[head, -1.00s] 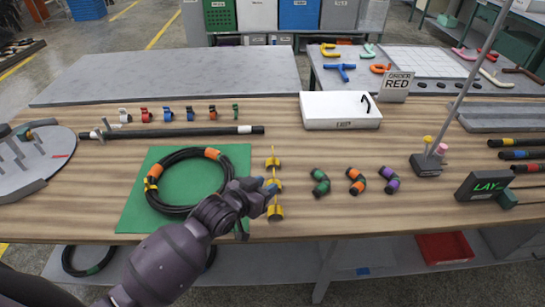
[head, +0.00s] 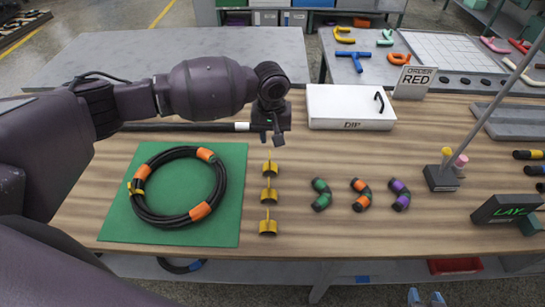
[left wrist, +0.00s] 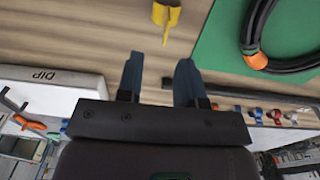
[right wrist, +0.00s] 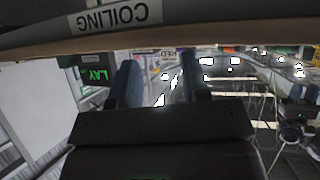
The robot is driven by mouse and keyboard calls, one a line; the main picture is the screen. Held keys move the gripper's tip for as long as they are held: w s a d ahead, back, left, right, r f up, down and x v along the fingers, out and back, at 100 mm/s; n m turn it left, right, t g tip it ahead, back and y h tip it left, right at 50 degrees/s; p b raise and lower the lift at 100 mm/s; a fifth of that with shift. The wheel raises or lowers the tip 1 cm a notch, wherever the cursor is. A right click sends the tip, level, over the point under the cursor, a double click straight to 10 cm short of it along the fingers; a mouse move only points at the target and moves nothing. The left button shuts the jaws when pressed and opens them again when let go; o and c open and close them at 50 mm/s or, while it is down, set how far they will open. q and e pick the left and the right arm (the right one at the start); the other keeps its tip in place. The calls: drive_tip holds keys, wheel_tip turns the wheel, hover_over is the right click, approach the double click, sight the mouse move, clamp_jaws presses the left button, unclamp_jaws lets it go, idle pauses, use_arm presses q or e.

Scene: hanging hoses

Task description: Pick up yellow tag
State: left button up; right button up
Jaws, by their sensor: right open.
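Three yellow tags stand in a column on the wooden table, right of the green mat: the far tag (head: 270,168), the middle tag (head: 268,194) and the near tag (head: 268,228). My left gripper (head: 276,137) is above the table just beyond the far tag, fingers apart and empty. In the left wrist view one yellow tag (left wrist: 166,16) shows ahead of the open fingers (left wrist: 158,80), apart from them. My right gripper (head: 428,298) shows only its blue fingertips at the bottom edge, in front of the table. It is open and empty (right wrist: 160,85).
A black hose coil (head: 144,205) with orange bands lies on the green mat (head: 115,225). A white DIP box (head: 345,103) stands beside my left gripper. Several short hose pieces (head: 360,195) lie right of the tags. A tilted pole (head: 490,110) rises at right.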

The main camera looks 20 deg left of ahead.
use_arm(q)
drive_tip(key=f, duration=0.5)
drive_tip(key=shift+a+b, duration=0.2)
drive_tip(key=shift+b, duration=0.1)
wheel_tip(320, 180, down, 4)
drive_tip(key=shift+a+f, duration=0.15)
drive_tip(key=shift+f+b, duration=0.3)
drive_tip(key=shift+f, duration=0.25)
use_arm(e)
drive_tip(key=shift+s+d+f, duration=0.1)
drive_tip(key=shift+s+f, duration=0.15)
drive_tip(key=shift+f, duration=0.55)
use_arm(q)
drive_tip(key=shift+c, duration=0.3)
drive_tip(key=c, duration=0.5)
clamp_jaws()
use_arm(e)
drive_tip(key=shift+s+d+f, duration=0.1)
drive_tip(key=shift+s+f, duration=0.2)
drive_tip(key=shift+s, duration=0.2)
